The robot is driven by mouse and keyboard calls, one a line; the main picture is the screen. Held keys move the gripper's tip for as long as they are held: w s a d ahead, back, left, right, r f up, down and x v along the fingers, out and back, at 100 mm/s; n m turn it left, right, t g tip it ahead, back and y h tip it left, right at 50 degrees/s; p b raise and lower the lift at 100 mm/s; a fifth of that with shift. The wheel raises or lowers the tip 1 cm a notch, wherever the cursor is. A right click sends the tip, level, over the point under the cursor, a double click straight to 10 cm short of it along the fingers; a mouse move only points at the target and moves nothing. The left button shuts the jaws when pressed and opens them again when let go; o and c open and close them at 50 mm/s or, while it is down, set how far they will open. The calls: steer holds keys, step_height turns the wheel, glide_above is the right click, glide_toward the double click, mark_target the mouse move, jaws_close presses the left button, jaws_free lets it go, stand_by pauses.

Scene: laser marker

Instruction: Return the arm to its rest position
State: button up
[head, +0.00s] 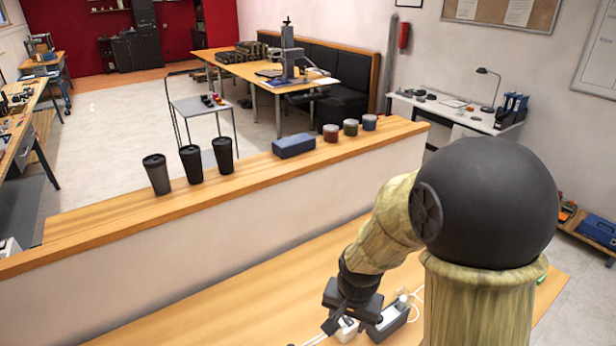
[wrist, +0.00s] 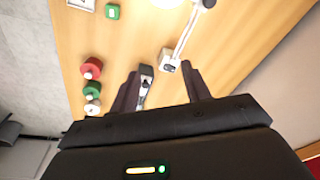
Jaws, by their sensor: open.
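My gripper (head: 343,312) hangs low over the wooden desk (head: 230,310) in front of the ledge, at the end of my bent arm. In the wrist view my gripper (wrist: 165,82) has its two dark fingers spread apart, with nothing held between them. Beyond the fingertips a small grey and black device (wrist: 145,82) and a white block with a cable (wrist: 168,63) lie on the desk. The head view shows a white item (head: 346,331) and a dark box (head: 392,322) close to the gripper, partly hidden.
The raised ledge (head: 90,226) carries several dark cups, a blue box (head: 294,146) and small jars (head: 331,133). In the wrist view, red (wrist: 92,68) and green (wrist: 91,89) round items stand left of the fingers. The left part of the desk is clear in the head view.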

steer(key=s+d+r+n+t, duration=0.1)
steer(key=s+d+r+n, duration=0.3)
steer(key=s+d, duration=0.1)
steer(key=shift+s+d+n, duration=0.25)
steer(key=shift+d+n, duration=0.05)
steer(key=shift+d, duration=0.6)
